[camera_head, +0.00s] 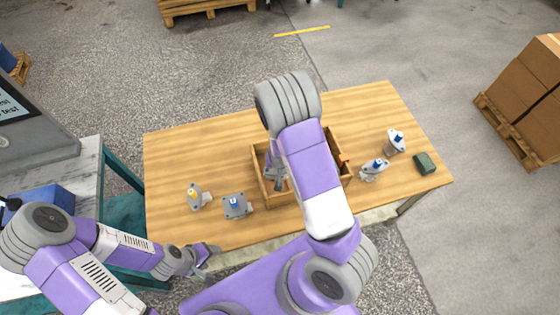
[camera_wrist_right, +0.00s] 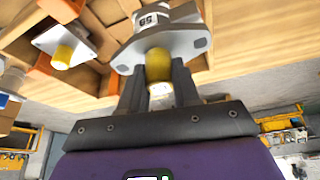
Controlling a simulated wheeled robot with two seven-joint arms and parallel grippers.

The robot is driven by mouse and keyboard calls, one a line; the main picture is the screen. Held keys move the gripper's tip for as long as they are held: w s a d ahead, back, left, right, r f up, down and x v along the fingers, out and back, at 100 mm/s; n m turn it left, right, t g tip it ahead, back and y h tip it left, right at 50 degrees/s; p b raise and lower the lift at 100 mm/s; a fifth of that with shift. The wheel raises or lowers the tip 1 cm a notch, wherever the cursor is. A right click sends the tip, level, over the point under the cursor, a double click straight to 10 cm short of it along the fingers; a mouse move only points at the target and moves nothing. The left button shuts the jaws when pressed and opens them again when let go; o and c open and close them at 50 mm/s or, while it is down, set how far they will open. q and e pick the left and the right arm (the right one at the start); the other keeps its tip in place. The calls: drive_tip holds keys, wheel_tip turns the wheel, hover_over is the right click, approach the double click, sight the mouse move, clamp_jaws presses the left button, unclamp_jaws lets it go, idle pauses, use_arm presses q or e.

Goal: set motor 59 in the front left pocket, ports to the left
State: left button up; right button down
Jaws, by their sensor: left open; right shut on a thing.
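My right gripper (camera_wrist_right: 158,85) is shut on the yellow shaft of a grey motor (camera_wrist_right: 185,42). Its label looks like an upside-down 59. In the right wrist view the held motor is at the wooden crate (camera_wrist_right: 105,88); I cannot tell whether it touches the crate floor. In the head view my right arm hides much of the crate (camera_head: 264,193) and most of this motor, so its pocket and port direction are unclear. My left gripper (camera_head: 203,272) is open and empty, off the table's front edge.
Another motor with a yellow shaft (camera_wrist_right: 63,55) sits in the crate beside an orange part. On the table are a yellow-topped motor (camera_head: 196,197), a blue-topped motor (camera_head: 236,206), two more blue-topped motors (camera_head: 375,169) (camera_head: 396,141) and a green block (camera_head: 425,163). The table's back left is clear.

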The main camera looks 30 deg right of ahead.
drive_tip(key=shift+w+f+b, duration=0.1)
drive_tip(key=shift+f+b, duration=3.5)
drive_tip(key=shift+f, duration=0.8)
drive_tip(key=shift+f+b, duration=0.5)
drive_tip(key=shift+f, duration=0.05)
drive_tip(key=c, duration=0.7)
unclamp_jaws()
drive_tip(key=shift+c, duration=0.2)
drive_tip(key=p+v, duration=0.2)
drive_tip(key=v, duration=0.5)
drive_tip(key=shift+s+r, duration=0.2)
drive_tip(key=shift+r, duration=0.05)
